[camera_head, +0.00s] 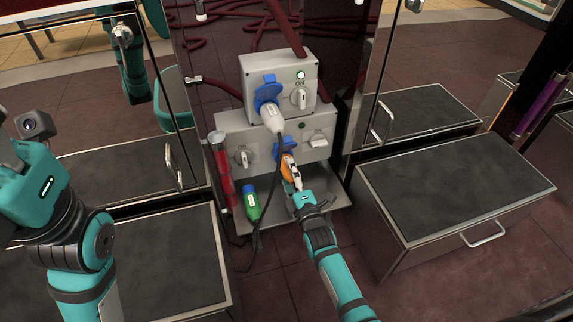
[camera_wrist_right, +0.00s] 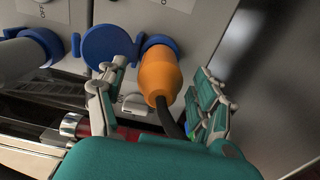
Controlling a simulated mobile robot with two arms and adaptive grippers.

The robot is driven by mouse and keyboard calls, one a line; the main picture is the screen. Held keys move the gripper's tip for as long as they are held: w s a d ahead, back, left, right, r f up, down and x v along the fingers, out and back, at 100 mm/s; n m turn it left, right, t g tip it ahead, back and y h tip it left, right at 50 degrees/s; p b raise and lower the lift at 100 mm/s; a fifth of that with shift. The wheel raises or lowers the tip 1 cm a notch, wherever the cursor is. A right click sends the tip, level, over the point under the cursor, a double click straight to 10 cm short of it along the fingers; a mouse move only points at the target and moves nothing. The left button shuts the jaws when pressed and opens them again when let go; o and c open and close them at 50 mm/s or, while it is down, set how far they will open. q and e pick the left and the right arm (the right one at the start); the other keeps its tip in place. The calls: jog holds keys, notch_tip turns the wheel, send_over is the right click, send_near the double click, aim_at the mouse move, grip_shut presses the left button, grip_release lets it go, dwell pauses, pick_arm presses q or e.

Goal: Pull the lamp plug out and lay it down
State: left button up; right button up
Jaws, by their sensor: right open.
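An orange plug (camera_head: 290,171) sits in the blue lower socket (camera_head: 283,144) of the grey socket unit; it also shows in the right wrist view (camera_wrist_right: 160,75). A white-grey plug (camera_head: 272,117) sits in the blue upper socket (camera_head: 267,93), its dark cable hanging down. I cannot tell which plug is the lamp's. My right gripper (camera_head: 298,188) is open, its fingers (camera_wrist_right: 158,78) on either side of the orange plug with visible gaps. My left arm is at the left; its fingers are not visible.
The socket unit (camera_head: 315,150) carries rotary switches and a metal tray (camera_head: 328,212) below. A red cylinder (camera_head: 220,165) stands at its left. Dark-topped drawer cabinets stand left (camera_head: 170,260) and right (camera_head: 455,190). Glass doors with handles flank the unit.

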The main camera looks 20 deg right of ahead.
dwell(0.3)
jog(key=shift+c, duration=1)
grip_shut()
jog(key=shift+s+p, duration=0.1)
jog(key=shift+p, duration=0.2)
